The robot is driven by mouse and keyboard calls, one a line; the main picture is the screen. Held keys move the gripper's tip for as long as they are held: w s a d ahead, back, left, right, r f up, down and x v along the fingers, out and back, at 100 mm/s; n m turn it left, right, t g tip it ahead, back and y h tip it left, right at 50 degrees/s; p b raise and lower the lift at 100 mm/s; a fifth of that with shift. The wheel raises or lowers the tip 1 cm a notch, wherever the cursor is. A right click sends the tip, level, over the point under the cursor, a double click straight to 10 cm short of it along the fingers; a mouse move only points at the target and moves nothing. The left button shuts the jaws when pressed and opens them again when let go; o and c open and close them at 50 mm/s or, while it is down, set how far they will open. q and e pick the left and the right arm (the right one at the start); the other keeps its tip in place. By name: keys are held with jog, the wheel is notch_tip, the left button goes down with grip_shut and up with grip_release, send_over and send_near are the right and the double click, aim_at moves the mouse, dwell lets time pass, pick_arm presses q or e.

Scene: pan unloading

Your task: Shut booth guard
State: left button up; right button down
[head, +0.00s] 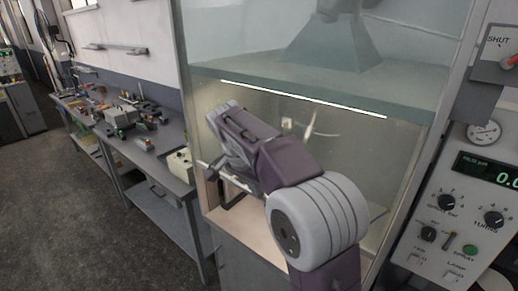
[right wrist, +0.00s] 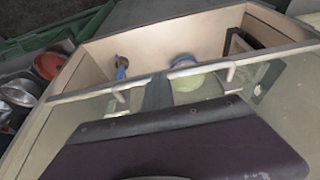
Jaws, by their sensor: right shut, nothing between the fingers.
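The booth guard (head: 385,135) is a clear pane in the front of the spray booth. Its lower edge stands above the sill, with an open gap showing the beige interior below. In the right wrist view the guard's edge (right wrist: 75,95) runs across the picture, with pale handle posts on it. My right gripper (right wrist: 157,92) is shut and empty, its dark fingers at the guard's edge between the posts; I cannot tell whether they touch. In the head view my right arm covers part of the guard, and the fingertips are hidden. My left gripper is not in view.
Inside the booth are a greenish round vessel (right wrist: 192,78) and a blue-and-orange item (right wrist: 121,68). A control panel (head: 455,215) with knobs and gauge stands right. A workbench (head: 165,172) with small parts runs along the left wall; the floor (head: 60,215) before it is clear.

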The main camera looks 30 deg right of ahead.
notch_tip(320, 180, down, 28)
jog(key=b, duration=1.8)
jog(key=shift+r+b, duration=0.2)
jog(key=shift+b, duration=0.2)
